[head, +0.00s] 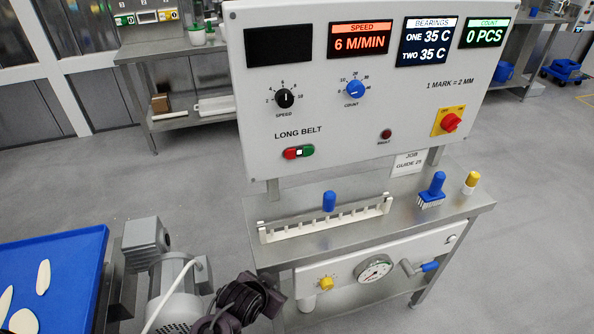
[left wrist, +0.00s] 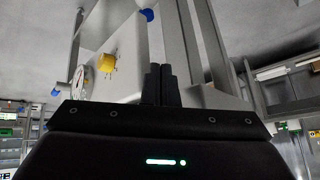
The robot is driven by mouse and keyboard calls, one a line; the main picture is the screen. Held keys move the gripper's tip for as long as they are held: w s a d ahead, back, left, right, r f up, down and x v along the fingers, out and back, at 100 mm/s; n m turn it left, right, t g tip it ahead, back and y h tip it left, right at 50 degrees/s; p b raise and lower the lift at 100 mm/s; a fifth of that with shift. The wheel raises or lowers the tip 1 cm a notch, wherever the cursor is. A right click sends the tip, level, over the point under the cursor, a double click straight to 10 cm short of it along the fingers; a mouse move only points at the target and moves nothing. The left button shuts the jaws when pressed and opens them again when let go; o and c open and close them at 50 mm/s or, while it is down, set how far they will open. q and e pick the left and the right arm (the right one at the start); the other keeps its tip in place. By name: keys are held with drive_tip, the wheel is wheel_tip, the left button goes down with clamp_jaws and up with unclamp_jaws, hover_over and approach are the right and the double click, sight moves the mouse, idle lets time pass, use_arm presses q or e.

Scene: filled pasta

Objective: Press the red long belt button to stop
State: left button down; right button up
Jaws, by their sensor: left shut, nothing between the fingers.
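The red long belt button (head: 291,153) is the left end of a small red, white and green button group under the LONG BELT label on the white control panel (head: 350,115). The green button (head: 308,150) is at its right end. My left gripper (head: 250,292) is dark and low in the head view, well below the red button and apart from it. In the left wrist view its two black fingers (left wrist: 159,85) are together, with nothing between them. The red button does not show in that view. My right gripper is not in view.
Below the panel, a steel table (head: 345,228) holds a slotted white rack (head: 325,220), a blue brush (head: 432,190) and a yellow-capped bottle (head: 471,182). A yellow knob (head: 326,284) and gauge (head: 375,268) are on the lower panel. A grey motor (head: 172,290) stands left of my gripper.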

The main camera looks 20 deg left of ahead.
sight(290, 154)
use_arm(q)
drive_tip(key=w+d+r+m+t+h, duration=0.1)
drive_tip(key=w+r+m+t, duration=0.1)
drive_tip(key=w+r+t, duration=0.2)
drive_tip(key=w+d+r+m+t+h+b, duration=0.1)
drive_tip(key=w+r+t, duration=0.3)
drive_tip(key=r, duration=0.7)
drive_tip(key=w+d+r+m+t+h, duration=0.1)
drive_tip(key=w+d+r+m+t, duration=0.1)
drive_tip(key=r, duration=0.5)
drive_tip(key=shift+w+r+m+t+h+b, duration=0.2)
drive_tip(key=shift+w+m+t+h+b, duration=0.15)
drive_tip(key=shift+w+m+t, duration=0.45)
drive_tip(key=shift+w+d, duration=0.15)
drive_tip(key=shift+w, duration=0.05)
drive_tip(key=shift+w, duration=0.1)
drive_tip(key=shift+w+a+b, duration=0.3)
drive_tip(key=shift+w+a, duration=0.5)
drive_tip(key=shift+w, duration=0.4)
drive_tip(key=shift+w+a+b, duration=0.25)
drive_tip(key=shift+w+a, duration=0.6)
drive_tip(key=shift+w, duration=0.35)
drive_tip(key=shift+w+a+b, duration=0.3)
drive_tip(key=shift+w+a, duration=0.5)
drive_tip(key=shift+w, duration=0.4)
drive_tip(key=shift+w+a, duration=0.25)
drive_tip(key=shift+w, duration=0.05)
